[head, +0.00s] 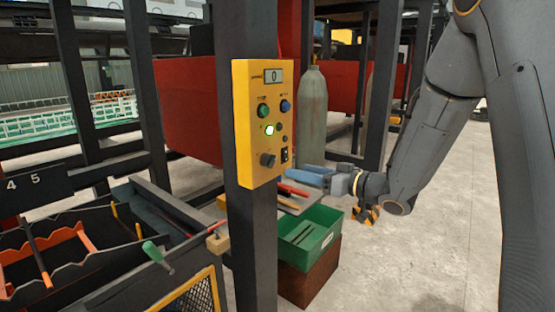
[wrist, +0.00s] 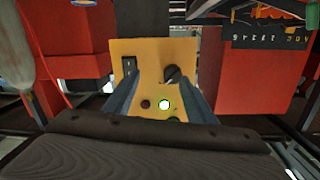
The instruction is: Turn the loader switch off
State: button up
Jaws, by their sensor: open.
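A yellow control box (head: 262,100) is fixed to a dark upright post. It carries a dark rotary knob (head: 267,159) at lower left and a small black rocker switch (head: 284,154) at lower right. A light (head: 270,129) glows white-green. The labels are too small to read, so I cannot tell which control is the loader switch. My gripper (head: 298,173) is open and empty, to the right of the box's lower part. The wrist view shows the box upside down between my fingers (wrist: 162,82), with the knob (wrist: 172,74) and rocker (wrist: 128,66) beyond, apart from the fingertips.
The post (head: 250,240) stands below the box. A green bin (head: 318,240) on a brown crate stands low behind it. A grey gas cylinder (head: 312,115) stands behind the box's right side. Black tool trays (head: 90,270) fill the lower left. Floor at right is clear.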

aim_at(274, 163)
jog(key=shift+n+g+y, duration=0.4)
jog(key=shift+g+y, duration=0.1)
jog(key=shift+y, duration=0.4)
jog(key=w+a, duration=0.1)
jog(key=a, duration=0.1)
jog(key=w+a+r+p, duration=0.1)
jog(key=a, duration=0.2)
jog(key=w+a+p, duration=0.1)
jog(key=a, duration=0.1)
jog(key=shift+a+r, duration=0.2)
jog(key=shift+a, duration=0.05)
jog(key=c, duration=1)
jog(key=shift+c, duration=0.2)
